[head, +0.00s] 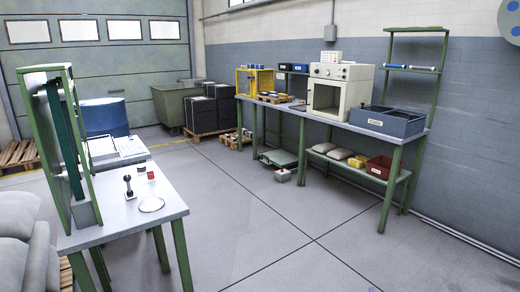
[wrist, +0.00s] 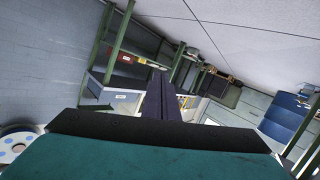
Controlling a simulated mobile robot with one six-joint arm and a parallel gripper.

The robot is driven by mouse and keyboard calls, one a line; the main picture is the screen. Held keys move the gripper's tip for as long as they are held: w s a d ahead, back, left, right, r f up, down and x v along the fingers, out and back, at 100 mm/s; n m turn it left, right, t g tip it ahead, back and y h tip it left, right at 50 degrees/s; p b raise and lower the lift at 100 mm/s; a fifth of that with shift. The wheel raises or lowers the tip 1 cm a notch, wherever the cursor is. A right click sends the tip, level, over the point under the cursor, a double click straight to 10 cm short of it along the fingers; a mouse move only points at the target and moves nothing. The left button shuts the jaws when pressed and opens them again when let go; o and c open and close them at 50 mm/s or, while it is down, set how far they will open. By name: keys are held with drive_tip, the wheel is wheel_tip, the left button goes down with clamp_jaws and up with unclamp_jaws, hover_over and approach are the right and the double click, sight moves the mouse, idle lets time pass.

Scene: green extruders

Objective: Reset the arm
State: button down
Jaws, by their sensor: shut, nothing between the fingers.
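My gripper (wrist: 160,92) shows in the wrist view as two dark fingers pressed together in the middle of the picture. It is shut and holds nothing. The wide dark edge and teal surface below it are parts of my own arm. The wrist view is turned almost upside down, with the floor at the top and the wall at the left. The fingers point into the room and appear to touch nothing. In the head view my arm and gripper do not show, so the arm's full pose is hidden.
A long workbench (head: 345,126) with a cream oven (head: 323,97) and a grey bin (head: 388,121) stands along the right wall. A smaller table (head: 110,215) with a green frame stands at left. A blue barrel (head: 105,117) is behind it. The floor (head: 270,215) between is clear.

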drive_tip(key=s+a+f+g+y, duration=0.1)
drive_tip(key=a+f, duration=0.3)
drive_tip(key=a, duration=0.3)
drive_tip(key=s+a+f+g, duration=0.15)
drive_tip(key=a+f, duration=0.25)
drive_tip(key=a, duration=0.4)
drive_tip(key=s+a+f+g+y, duration=0.1)
drive_tip(key=s+a+f+g, duration=0.3)
drive_tip(key=s+a+f, duration=0.3)
drive_tip(key=s+a+f+g, duration=0.3)
drive_tip(key=s+a+f, duration=0.1)
drive_tip(key=s+a, duration=0.4)
drive_tip(key=s+a+g+y, duration=0.3)
drive_tip(key=s+g, duration=0.7)
drive_tip(key=s, duration=1.4)
wheel_tip(320, 180, up, 15)
drive_tip(key=s+a+h+p, duration=0.1)
drive_tip(key=p, duration=1.2)
drive_tip(key=shift+s+a, duration=0.25)
drive_tip(key=shift+a, duration=0.1)
drive_tip(key=shift+g, duration=0.25)
